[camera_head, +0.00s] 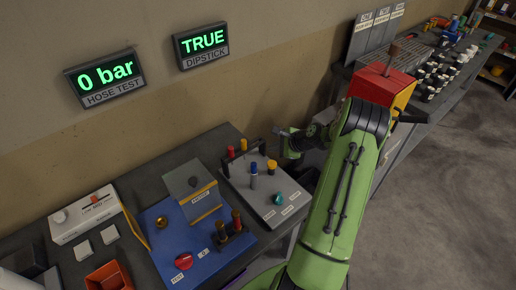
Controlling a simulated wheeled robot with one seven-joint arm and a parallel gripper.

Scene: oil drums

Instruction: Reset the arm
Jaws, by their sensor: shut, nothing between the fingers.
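My green arm rises from the bottom of the head view and bends over at the top right. My gripper (281,132) is small in this view, at the far end of the arm behind the bench panel. It is shut and empty, pointing left, above the back of the grey panel (262,190). It looks apart from the things on the bench, though its exact height is hard to judge. Part of the wrist is hidden behind my own forearm.
The grey panel holds coloured plugs. A blue board (165,235) carries a clear-lidded box (193,190) and a red knob (183,261). A red box (385,84) stands behind my arm. Wall displays read "0 bar" (105,76) and "TRUE" (202,43). Floor at right is clear.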

